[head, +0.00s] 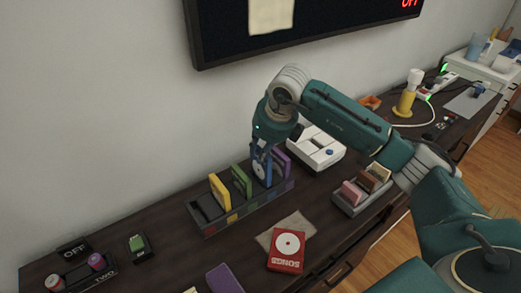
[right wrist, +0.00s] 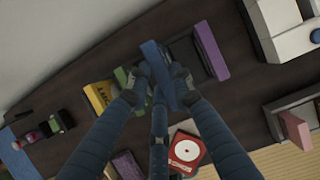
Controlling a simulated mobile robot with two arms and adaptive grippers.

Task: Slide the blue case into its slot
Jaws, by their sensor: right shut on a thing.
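The blue case (head: 267,172) stands upright at the slotted grey rack (head: 209,229), between the green case (head: 241,181) and the purple case (head: 281,163). My right gripper (head: 261,156) comes down from above, shut on the blue case. The right wrist view shows the blue case (right wrist: 157,64) between the fingertips (right wrist: 158,84), with the green case (right wrist: 122,76) and the purple case (right wrist: 210,50) on either side. The case's lower edge is partly hidden, so I cannot tell how deep it sits. My left gripper is not in view.
A yellow case (head: 219,191) stands in the rack's left part. A red case (head: 286,251) lies in front on a paper sheet. A white device (head: 318,148) stands behind at the right. A small tray (head: 348,207) with several cards is at the right.

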